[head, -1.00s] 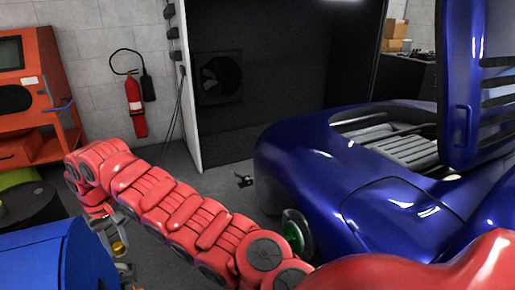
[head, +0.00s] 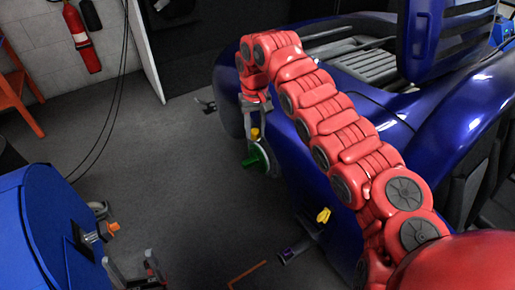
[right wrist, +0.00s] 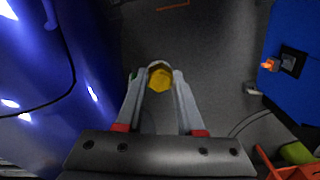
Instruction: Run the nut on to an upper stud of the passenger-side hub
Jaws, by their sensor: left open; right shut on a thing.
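The yellow nut (head: 254,133) is between the fingertips of my right gripper (head: 255,128). In the right wrist view the nut (right wrist: 160,77) shows between the two grey fingers (right wrist: 160,85), which are shut on it. The green hub (head: 258,158) with its pale disc stands at the side of the blue car. The gripper and nut appear just above the hub in the head view; I cannot tell the gap in depth. The studs are too small to make out. My left gripper (head: 128,272) is at the lower left, open and empty.
The blue car body (head: 230,105) lies close beside my right arm. A blue machine (head: 35,225) with an orange knob (head: 113,227) stands at the left. A yellow part (head: 323,215) and a dark cylinder (head: 290,251) are low by the car. The floor (head: 180,170) between is clear.

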